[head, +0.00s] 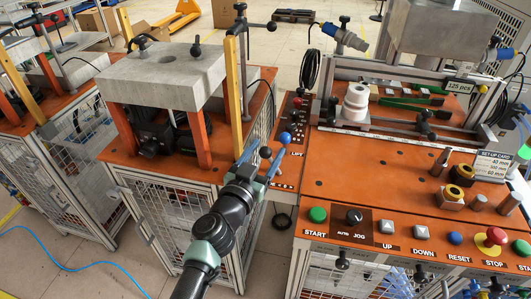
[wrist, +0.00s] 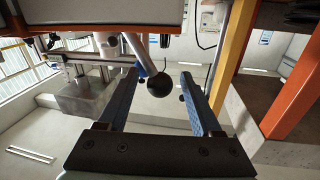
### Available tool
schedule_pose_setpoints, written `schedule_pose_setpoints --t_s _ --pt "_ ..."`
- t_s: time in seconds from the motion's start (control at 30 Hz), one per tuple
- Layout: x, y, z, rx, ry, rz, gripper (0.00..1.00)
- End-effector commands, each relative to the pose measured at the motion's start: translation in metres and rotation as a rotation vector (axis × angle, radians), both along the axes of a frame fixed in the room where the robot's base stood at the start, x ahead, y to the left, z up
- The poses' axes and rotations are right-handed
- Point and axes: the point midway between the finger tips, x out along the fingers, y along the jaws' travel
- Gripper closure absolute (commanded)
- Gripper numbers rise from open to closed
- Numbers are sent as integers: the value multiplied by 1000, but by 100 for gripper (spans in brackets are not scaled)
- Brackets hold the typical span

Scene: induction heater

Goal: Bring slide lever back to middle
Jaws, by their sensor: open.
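A lever with a black ball knob (head: 265,152) stands at the left edge of the orange control bench, by the LIFT label. In the wrist view the black ball (wrist: 158,85) sits on a grey rod that comes in slanted from the top. I cannot read a label naming it as the slide lever. My gripper (head: 263,160) is open at this spot. In the wrist view its two blue fingers (wrist: 158,88) stand on either side of the ball, with visible gaps and no clear contact. A blue ball knob (head: 285,137) shows just right of the black one.
The orange bench (head: 365,165) carries a row of buttons (head: 387,227) at its front and a clamp rig behind. Left of my gripper stands an orange-topped frame with a grey block (head: 160,75) and a yellow post (head: 234,100), close to my arm.

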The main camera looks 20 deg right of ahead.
Motion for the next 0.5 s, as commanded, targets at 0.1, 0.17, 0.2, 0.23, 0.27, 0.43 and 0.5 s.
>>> schedule_pose_setpoints --t_s 0.1,0.17,0.2,0.23,0.27,0.43,0.5 --pt "1 -1 0 0 0 0 34" --pt "1 -1 0 0 0 0 34" --pt "1 -1 0 0 0 0 34" --pt "1 -1 0 0 0 0 34" --pt "1 -1 0 0 0 0 34" --pt "0 -1 0 0 0 0 64" --pt "0 -1 0 0 0 0 77"
